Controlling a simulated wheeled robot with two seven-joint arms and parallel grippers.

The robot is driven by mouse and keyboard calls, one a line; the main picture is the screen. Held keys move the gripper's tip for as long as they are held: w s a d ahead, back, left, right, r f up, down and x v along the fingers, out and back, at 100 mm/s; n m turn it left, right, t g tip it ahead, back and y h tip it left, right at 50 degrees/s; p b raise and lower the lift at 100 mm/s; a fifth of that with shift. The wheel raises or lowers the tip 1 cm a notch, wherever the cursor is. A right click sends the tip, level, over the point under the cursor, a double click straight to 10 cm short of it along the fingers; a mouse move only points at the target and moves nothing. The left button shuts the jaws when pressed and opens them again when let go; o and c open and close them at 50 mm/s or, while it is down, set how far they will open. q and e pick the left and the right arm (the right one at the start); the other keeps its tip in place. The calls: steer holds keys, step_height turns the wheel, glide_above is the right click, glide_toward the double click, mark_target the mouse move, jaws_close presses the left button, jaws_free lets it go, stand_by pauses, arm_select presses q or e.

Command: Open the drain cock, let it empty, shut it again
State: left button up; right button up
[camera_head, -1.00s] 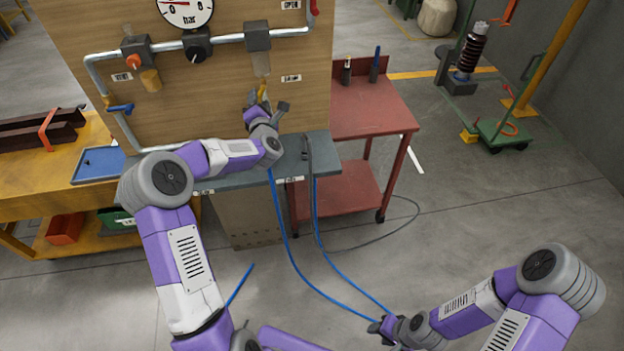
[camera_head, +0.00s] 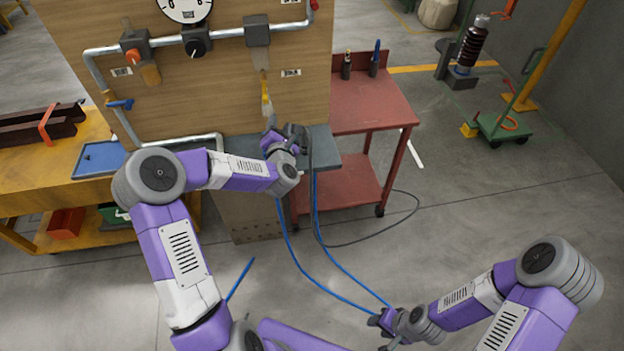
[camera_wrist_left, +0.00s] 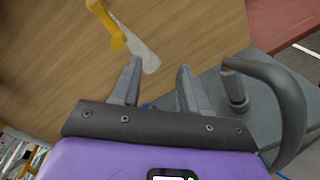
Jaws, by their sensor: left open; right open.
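The drain cock's yellow lever (camera_head: 265,88) points down in line with the pipe under the grey filter head (camera_head: 257,31) on the wooden panel. A pale, translucent spout shows below it. In the left wrist view the yellow lever (camera_wrist_left: 108,24) and pale spout (camera_wrist_left: 146,56) lie beyond my fingertips, at upper left. My left gripper (camera_head: 278,131) is open and empty, below the lever and apart from it; both fingers also show in the left wrist view (camera_wrist_left: 158,78). My right gripper (camera_head: 373,323) is low at the front, far from the panel. Whether liquid flows cannot be seen.
A grey ledge (camera_head: 240,146) juts out below the panel, with a dark curved hose (camera_wrist_left: 280,75) close to my left gripper's right. Blue hoses (camera_head: 288,245) hang to the floor. A red cart (camera_head: 372,104) stands right. A blue lever (camera_head: 120,103) and gauge are at left.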

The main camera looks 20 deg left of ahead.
arm_select(q)
steer(key=s+d+f+m+h, duration=0.1)
steer(key=d+f+m+h, duration=0.1)
steer(key=d+f+m, duration=0.1)
steer(key=s+d+f+m+g+h, duration=0.1)
steer(key=d+f+m+h, duration=0.1)
steer(key=f, duration=0.4)
steer(key=s+d+f+m+g+h, duration=0.1)
steer(key=d+f+m+h, duration=0.1)
steer(key=d+f+m, duration=0.2)
steer(key=shift+s+d+f+m, duration=0.2)
steer(key=shift+d+m, duration=0.2)
steer(key=shift+d, duration=0.35)
steer(key=shift+s+d+f+m+g+h, duration=0.3)
steer(key=shift+d+f+m, duration=0.1)
steer(key=shift+f, duration=0.1)
